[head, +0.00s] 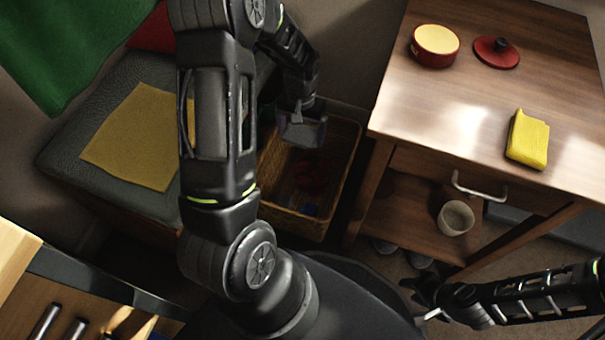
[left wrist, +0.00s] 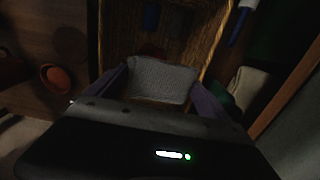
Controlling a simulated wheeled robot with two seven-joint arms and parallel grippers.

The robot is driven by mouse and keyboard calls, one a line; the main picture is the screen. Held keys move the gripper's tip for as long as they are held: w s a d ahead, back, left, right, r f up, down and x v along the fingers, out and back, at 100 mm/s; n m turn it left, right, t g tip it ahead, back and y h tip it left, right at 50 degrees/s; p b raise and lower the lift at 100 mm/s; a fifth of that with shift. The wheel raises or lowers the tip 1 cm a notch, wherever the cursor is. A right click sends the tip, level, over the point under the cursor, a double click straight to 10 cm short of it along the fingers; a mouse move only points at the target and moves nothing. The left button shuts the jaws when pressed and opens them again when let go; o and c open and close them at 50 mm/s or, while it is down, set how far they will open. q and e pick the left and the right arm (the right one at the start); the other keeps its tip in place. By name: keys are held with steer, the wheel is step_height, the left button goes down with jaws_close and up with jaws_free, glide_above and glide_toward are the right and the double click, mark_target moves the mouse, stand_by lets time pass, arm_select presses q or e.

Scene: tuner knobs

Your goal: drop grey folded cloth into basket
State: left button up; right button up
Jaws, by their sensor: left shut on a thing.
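The wicker basket (head: 346,150) stands on the floor between the dark bench and the wooden table. It also shows in the left wrist view (left wrist: 208,42). A few dark, red and blue things lie inside it, hard to make out. My left gripper (head: 302,132) is over the far part of the basket, pointing down. It is shut on the grey folded cloth (head: 303,128), which shows between the fingers in the left wrist view (left wrist: 161,80), above the basket's interior. My right gripper (head: 430,302) is low at the right, away from the basket; its finger gap is unclear.
The wooden table (head: 400,105) bears a red pot (head: 435,47), a red lid (head: 497,53) and a yellow folded thing (head: 527,139). A bowl (head: 456,218) sits on its lower shelf. A yellow cloth (head: 140,140) lies on the dark bench (head: 75,150).

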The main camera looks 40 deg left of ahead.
arm_select(q)
step_height(320, 180, down, 6)
steer(key=b, duration=0.4)
steer(key=shift+b, duration=0.4)
steer(key=shift+r, duration=0.1)
steer(key=o, duration=1.2)
steer(key=shift+c, duration=0.2)
steer(key=shift+r, duration=0.1)
step_height(320, 180, up, 8)
steer(key=p, duration=0.3)
steer(key=shift+p, duration=0.3)
steer(key=shift+f, duration=0.2)
